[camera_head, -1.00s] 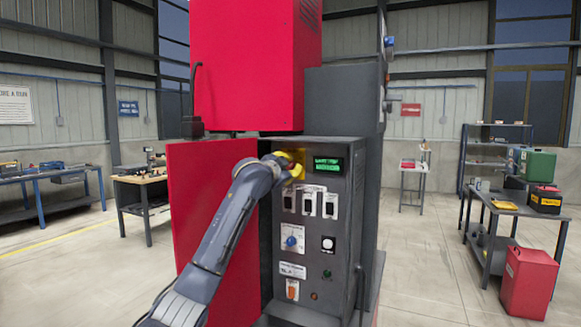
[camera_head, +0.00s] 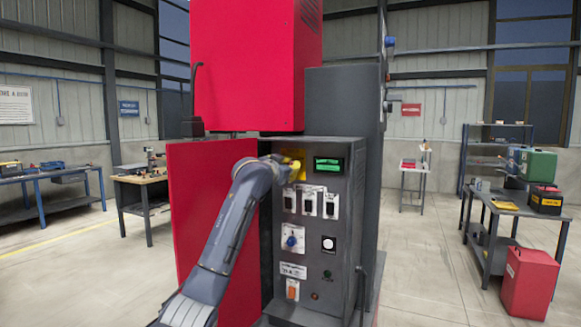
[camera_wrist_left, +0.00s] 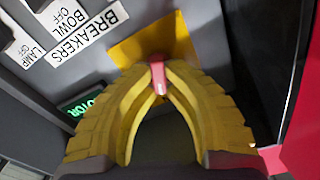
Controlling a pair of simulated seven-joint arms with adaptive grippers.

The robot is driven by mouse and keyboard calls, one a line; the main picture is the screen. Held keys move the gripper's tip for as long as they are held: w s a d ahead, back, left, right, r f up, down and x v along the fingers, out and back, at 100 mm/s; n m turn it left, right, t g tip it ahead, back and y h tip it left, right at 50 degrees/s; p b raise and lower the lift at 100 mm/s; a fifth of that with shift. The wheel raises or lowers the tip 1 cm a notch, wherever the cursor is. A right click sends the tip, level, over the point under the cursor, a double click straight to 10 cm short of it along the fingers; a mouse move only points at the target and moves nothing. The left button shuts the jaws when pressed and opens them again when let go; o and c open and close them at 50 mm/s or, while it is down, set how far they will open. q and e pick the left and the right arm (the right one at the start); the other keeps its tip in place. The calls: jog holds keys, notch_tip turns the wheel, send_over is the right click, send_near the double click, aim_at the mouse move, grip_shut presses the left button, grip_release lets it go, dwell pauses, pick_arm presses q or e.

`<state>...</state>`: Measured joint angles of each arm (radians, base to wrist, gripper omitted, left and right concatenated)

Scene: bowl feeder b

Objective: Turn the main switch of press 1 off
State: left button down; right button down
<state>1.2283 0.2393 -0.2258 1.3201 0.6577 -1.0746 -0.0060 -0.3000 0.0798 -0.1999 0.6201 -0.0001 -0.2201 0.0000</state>
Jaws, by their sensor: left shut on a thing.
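The main switch is a small red handle (camera_wrist_left: 158,78) on a yellow plate (camera_wrist_left: 145,42), near the top of the grey control panel (camera_head: 345,215) of the press. My left gripper (camera_head: 295,167) is at that plate; its yellow fingers (camera_wrist_left: 160,90) meet on the red handle in the wrist view. The handle stands askew to the panel lettering, and its on or off mark is hidden. In the head view the gripper covers the handle and part of the yellow plate (camera_head: 297,154). My right gripper is not in view.
Beside the switch is a lit green display (camera_head: 328,164), with several breakers (camera_head: 309,204) below. A blue knob (camera_head: 291,241) and an orange switch (camera_head: 292,290) sit lower. An open red door (camera_head: 205,215) stands left of the panel, behind my arm.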

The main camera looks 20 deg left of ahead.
pick_arm(q)
jog(key=n, duration=0.6)
jog(key=shift+a+r+n, duration=0.15)
jog(key=shift+r+n, duration=0.1)
jog(key=shift+n, duration=0.05)
jog(key=n, duration=0.6)
jog(key=shift+a+f, duration=0.1)
jog(key=shift+a, duration=0.15)
jog(key=shift+n, duration=0.4)
jog(key=c, duration=1.5)
grip_release()
jog(key=shift+w+f, duration=0.1)
jog(key=shift+o, duration=0.2)
jog(key=shift+f, duration=0.1)
jog(key=s+a, duration=0.2)
jog(key=s, duration=1)
